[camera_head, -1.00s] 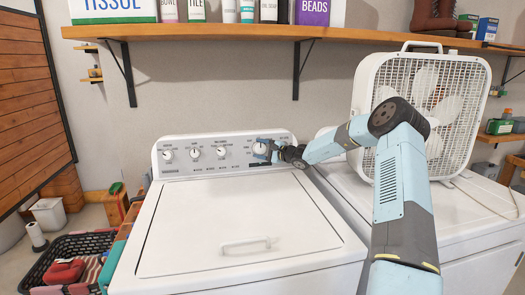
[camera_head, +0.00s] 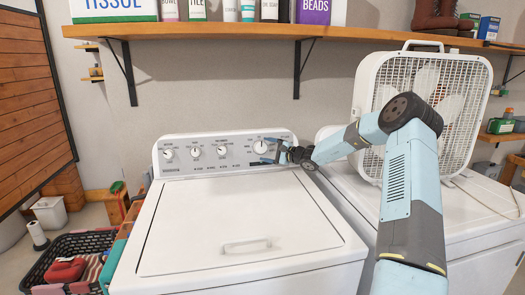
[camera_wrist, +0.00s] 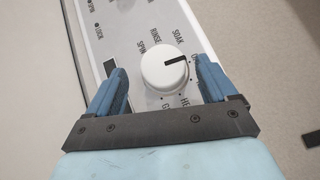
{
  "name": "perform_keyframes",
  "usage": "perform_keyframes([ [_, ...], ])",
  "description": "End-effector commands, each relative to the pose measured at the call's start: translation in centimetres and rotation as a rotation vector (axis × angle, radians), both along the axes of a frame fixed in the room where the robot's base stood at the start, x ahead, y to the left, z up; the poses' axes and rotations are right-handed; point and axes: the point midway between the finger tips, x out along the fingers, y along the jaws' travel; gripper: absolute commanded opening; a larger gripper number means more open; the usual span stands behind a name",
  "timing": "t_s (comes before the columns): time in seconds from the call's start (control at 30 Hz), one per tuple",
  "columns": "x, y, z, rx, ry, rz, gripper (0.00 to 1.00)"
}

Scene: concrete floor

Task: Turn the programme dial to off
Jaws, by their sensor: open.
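The programme dial is the large white knob (camera_head: 261,147) at the right end of the washer's control panel (camera_head: 225,155). In the wrist view the dial (camera_wrist: 160,72) has a dark pointer mark aimed right and slightly up, toward a label starting with "O" that is partly hidden by the right finger. SPIN, RINSE and SOAK are printed around it. My gripper (camera_head: 268,150) is open just in front of the dial. In the wrist view its blue fingers (camera_wrist: 161,72) stand to either side of the dial, with gaps between, not gripping it.
Several smaller knobs (camera_head: 195,151) sit left on the panel. The washer's closed white lid (camera_head: 235,215) lies below. A box fan (camera_head: 425,105) stands on the machine at right. A wooden shelf (camera_head: 220,33) with boxes and bottles runs above. A black basket (camera_head: 45,265) is at lower left.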

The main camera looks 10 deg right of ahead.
Motion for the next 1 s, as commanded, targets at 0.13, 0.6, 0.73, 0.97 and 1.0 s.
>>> perform_keyframes([
  [0.13,-2.2,-2.4,0.1,-0.001,0.000,-0.002,0.85],
  [0.6,-6.8,-7.1,0.1,0.000,0.002,-0.001,0.85],
  [0.73,-7.1,-7.3,0.1,-0.001,0.002,0.001,0.85],
  [0.97,-7.1,-7.3,0.1,-0.001,0.002,0.001,0.85],
  [1.0,-7.1,-7.3,0.1,-0.001,0.001,0.001,0.85],
])
